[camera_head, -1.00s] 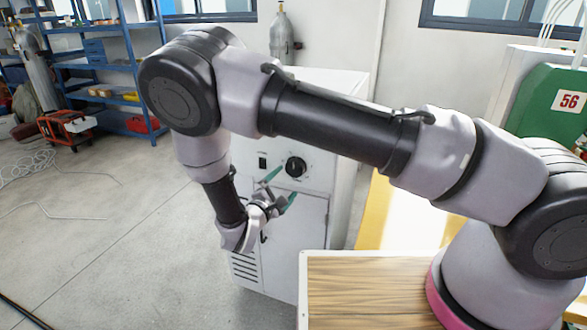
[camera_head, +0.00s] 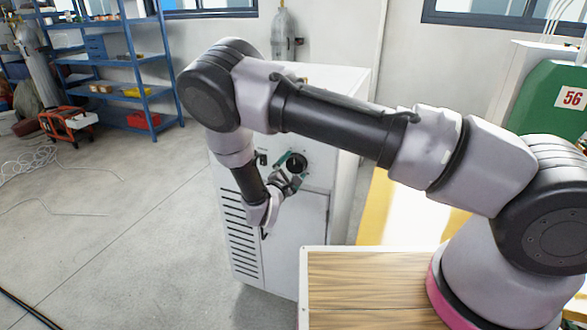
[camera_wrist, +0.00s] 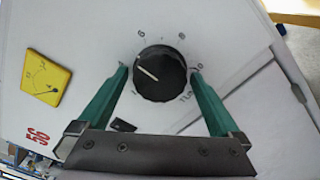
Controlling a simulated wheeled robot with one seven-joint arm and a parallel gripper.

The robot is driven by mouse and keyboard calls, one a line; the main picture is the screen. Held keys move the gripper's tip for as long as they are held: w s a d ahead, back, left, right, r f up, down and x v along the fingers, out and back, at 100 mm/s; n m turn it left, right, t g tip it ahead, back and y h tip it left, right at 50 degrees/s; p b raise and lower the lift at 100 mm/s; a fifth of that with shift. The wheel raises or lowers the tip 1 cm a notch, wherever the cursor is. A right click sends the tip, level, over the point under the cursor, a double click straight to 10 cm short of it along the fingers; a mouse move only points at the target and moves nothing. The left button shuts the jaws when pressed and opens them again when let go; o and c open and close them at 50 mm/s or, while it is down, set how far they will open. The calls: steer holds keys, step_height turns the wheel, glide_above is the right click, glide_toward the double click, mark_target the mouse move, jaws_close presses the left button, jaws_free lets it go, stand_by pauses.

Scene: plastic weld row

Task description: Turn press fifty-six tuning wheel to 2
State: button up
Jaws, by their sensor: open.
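The tuning wheel (camera_head: 297,162) is a round black knob on the front of a white cabinet. In the wrist view the wheel (camera_wrist: 161,73) has a white pointer line slanting to the upper left, with small printed numerals around it that are hard to read. My gripper (camera_head: 293,169) is open, its green fingers close to the wheel. In the wrist view the fingers of my gripper (camera_wrist: 159,78) stand on the left and right sides of the wheel. A narrow gap seems to show on each side; I cannot tell whether either finger touches.
A yellow gauge plate (camera_wrist: 45,78) and a red number 56 (camera_wrist: 38,136) are on the panel. A small black switch (camera_head: 262,159) is left of the wheel. A wooden-topped surface (camera_head: 365,285) stands in front, and a green machine (camera_head: 552,105) marked 56 at right.

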steer(key=c, duration=1.2)
steer(key=shift+o, duration=0.2)
steer(key=shift+n, duration=0.3)
steer(key=n, duration=1.1)
steer(key=shift+n, duration=2.1)
